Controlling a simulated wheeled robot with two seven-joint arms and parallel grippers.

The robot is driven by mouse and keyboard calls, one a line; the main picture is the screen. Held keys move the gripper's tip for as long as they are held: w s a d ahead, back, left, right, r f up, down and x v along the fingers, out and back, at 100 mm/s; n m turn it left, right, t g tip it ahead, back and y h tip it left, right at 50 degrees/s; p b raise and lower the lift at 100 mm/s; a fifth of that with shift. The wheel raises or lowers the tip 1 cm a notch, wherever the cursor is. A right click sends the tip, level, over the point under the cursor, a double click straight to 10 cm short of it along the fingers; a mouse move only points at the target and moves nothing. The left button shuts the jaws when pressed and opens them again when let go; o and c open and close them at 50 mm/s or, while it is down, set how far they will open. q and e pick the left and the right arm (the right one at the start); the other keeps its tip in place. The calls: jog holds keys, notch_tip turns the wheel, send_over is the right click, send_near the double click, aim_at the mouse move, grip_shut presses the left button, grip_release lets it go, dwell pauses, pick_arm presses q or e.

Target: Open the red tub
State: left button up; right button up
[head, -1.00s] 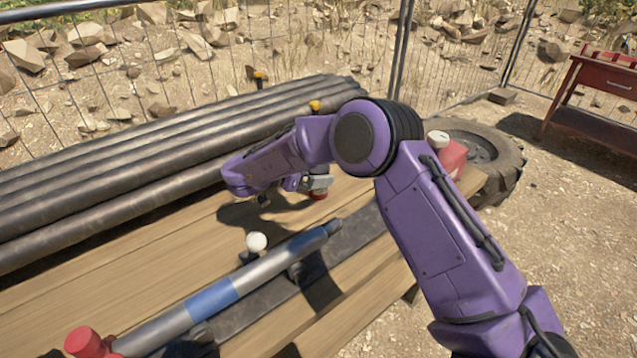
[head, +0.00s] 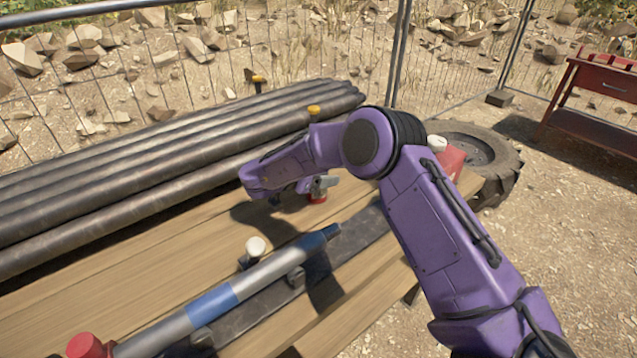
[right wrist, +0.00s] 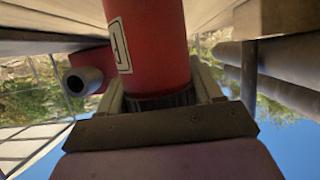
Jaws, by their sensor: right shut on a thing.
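The red tub (head: 318,198) stands on the wooden table, mostly hidden behind my right forearm and gripper in the head view. My right gripper (head: 316,186) is at its top. In the right wrist view, which looks upside down, the red tub (right wrist: 150,45) shows a pale label and a dark ribbed lid (right wrist: 160,100). The fingers of my right gripper (right wrist: 160,104) are on both sides of that dark lid and shut on it. I cannot tell whether the lid has turned. My left gripper is not in view.
A grey pipe with a blue band (head: 212,303) lies along the table's front. Dark pipes (head: 180,150) lie at the back. A red container with a white cap (head: 452,160) is right of my arm, near a tire (head: 500,160). Bare planks (head: 150,255) show left of the gripper.

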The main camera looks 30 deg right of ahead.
jog(key=shift+r, duration=0.15)
jog(key=shift+w+r, duration=0.1)
jog(key=shift+r, duration=0.2)
jog(key=r, duration=0.3)
jog(key=shift+s+a+r, duration=0.1)
jog(key=shift+s, duration=0.25)
jog(key=s+a+r+b, duration=0.1)
jog(key=s+a+r, duration=0.2)
jog(key=s+r, duration=0.6)
jog(key=s, duration=0.4)
jog(key=shift+a, duration=0.2)
jog(key=o, duration=0.4)
jog(key=c, duration=0.6)
